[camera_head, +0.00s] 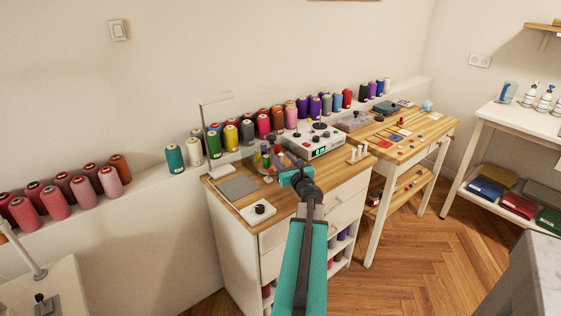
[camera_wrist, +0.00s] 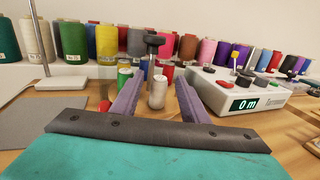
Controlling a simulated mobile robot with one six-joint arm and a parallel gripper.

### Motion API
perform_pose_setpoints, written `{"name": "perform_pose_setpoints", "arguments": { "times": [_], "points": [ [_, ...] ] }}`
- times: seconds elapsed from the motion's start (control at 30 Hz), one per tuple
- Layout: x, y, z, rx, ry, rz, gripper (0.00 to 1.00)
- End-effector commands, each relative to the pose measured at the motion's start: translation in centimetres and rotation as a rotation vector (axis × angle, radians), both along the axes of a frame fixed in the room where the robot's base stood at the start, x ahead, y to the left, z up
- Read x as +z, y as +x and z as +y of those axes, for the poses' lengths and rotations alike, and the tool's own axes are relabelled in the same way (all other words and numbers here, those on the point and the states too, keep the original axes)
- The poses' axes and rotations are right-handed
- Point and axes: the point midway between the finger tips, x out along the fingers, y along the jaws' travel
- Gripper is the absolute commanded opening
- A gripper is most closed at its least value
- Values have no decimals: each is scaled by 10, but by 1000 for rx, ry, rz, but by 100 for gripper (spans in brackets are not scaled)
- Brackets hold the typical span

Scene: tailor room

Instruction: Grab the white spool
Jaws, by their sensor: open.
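My gripper (camera_wrist: 159,80) is open, its two purple fingers pointing forward over the wooden table. A small white-grey spool (camera_wrist: 157,93) stands upright between the fingers in the wrist view, with a gap on each side. In the head view my gripper (camera_head: 275,157) is over the middle of the table, and that spool is hidden or too small to tell. A small green spool (camera_wrist: 124,78) stands behind the left finger. Small pale spools (camera_head: 357,153) also stand at the table's right edge in the head view.
A white device with a display (camera_wrist: 240,95) stands close to the right finger. A dark-knobbed post (camera_wrist: 154,47) rises behind the spool. Large cones, including a cream one (camera_head: 195,151), line the back ledge.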

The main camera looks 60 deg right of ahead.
Motion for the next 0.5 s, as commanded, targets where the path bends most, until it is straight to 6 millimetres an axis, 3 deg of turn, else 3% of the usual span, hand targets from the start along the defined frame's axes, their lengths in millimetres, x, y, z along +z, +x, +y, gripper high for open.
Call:
{"name": "perform_pose_setpoints", "arguments": {
  "times": [0.13, 0.37, 0.5],
  "points": [
    [0, 0, 0, 0, 0, 0, 41],
    [0, 0, 0, 1, 0, 0, 2],
    [0, 1, 1, 2, 0, 0, 0]
  ]
}}
